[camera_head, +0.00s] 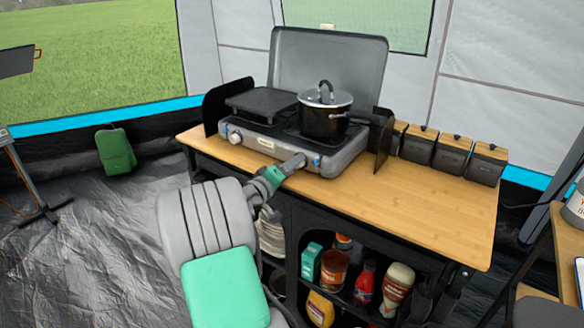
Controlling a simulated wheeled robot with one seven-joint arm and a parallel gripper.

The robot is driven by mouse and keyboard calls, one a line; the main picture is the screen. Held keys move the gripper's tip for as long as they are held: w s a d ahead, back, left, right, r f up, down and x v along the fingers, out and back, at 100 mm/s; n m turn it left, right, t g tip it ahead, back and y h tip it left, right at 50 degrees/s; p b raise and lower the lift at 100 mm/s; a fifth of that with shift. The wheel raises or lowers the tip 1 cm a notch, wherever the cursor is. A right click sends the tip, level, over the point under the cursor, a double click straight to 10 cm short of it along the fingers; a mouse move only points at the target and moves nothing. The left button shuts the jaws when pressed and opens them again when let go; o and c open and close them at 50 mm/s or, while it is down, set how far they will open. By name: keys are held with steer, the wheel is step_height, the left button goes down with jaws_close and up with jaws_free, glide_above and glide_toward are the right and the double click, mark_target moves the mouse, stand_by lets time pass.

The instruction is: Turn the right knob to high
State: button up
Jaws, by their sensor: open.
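A grey two-burner camping stove (330,165) with a raised lid stands on the wooden counter. Its left knob (235,138) is a pale round dial at the left of the front panel. My arm reaches up from the bottom of the picture, and my gripper (299,160) is open at the right part of the front panel. The right knob is hidden behind or between the fingers, so its setting cannot be seen. I cannot tell whether the fingers touch it. A black pot (325,118) with a glass lid sits on the right burner.
A black griddle (262,104) covers the left burner. Dark side windscreens flank the stove. Several dark canisters (453,153) with wooden lids stand to its right. The wooden counter (420,205) is clear at front right. Bottles and jars fill the shelf below.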

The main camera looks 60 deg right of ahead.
steer(key=m+b, duration=0.1)
steer(key=b, duration=0.1)
steer(key=f+m+b, duration=0.1)
steer(key=m, duration=0.1)
steer(key=shift+b, duration=0.35)
steer(key=shift+m+b, duration=0.9)
steer(key=shift+m, duration=0.2)
steer(key=m+b, duration=0.2)
steer(key=m, duration=0.1)
steer(key=shift+m+t+h, duration=0.3)
steer(key=shift+m, duration=0.1)
steer(key=m, duration=0.2)
steer(key=m+b, duration=0.1)
steer(key=shift+r+m, duration=0.2)
steer(key=shift+m, duration=0.2)
steer(key=w+a+n+t+y+p, duration=0.2)
steer(key=w+a+n+y+p, duration=0.1)
steer(key=a, duration=0.7)
steer(key=w+a+n+t+y+p, duration=0.2)
steer(key=w+a+n+y+p, duration=0.1)
steer(key=a, duration=0.7)
steer(key=w+a+n+t+y+p, duration=0.2)
steer(key=w+a+p, duration=0.5)
steer(key=a, duration=0.4)
steer(key=shift+w+r+n+t+y, duration=0.15)
steer(key=shift+r+n+t+y, duration=0.15)
steer(key=shift+n+y, duration=0.65)
